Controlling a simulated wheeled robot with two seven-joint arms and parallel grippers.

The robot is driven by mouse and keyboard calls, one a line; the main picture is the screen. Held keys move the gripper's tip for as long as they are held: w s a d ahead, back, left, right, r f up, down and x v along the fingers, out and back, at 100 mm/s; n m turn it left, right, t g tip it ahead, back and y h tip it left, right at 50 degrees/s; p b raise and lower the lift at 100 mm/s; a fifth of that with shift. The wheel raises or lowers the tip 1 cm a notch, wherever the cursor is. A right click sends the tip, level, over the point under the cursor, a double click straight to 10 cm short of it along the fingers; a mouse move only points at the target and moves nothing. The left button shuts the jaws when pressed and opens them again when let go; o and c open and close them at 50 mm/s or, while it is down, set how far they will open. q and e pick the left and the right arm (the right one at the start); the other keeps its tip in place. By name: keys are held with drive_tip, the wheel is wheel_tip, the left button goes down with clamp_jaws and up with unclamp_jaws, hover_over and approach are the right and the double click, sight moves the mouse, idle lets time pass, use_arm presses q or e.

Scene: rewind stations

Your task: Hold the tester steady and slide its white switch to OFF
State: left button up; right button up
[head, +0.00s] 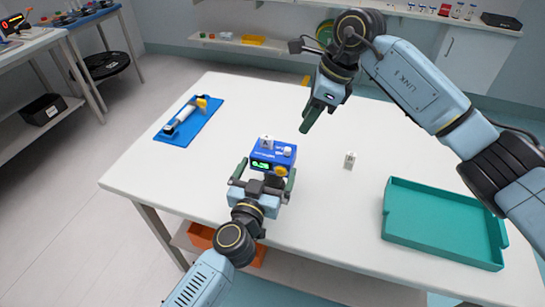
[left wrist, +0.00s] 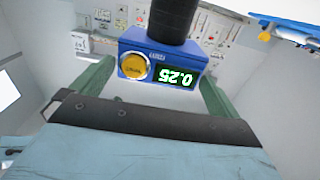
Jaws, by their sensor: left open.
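The tester is a blue box (head: 275,154) with a lit green display and a yellow round button, near the table's front edge. Two small white parts (head: 266,141) sit on its top; I cannot tell which is the switch or its position. The tester (left wrist: 160,57) also shows in the left wrist view, its display reading 0.25 upside down. My left gripper (head: 262,178) is open at the tester's near side, with a finger at either side of it. My right gripper (head: 308,117) is above the table, behind and right of the tester, apart from it; its jaw opening is unclear.
A teal tray (head: 440,250) lies at the right. A blue mat (head: 205,128) with a white and yellow tool is at the left. An orange bin (head: 200,236) sits below the tabletop.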

sight(273, 156)
use_arm(q)
drive_tip(key=x, duration=0.6)
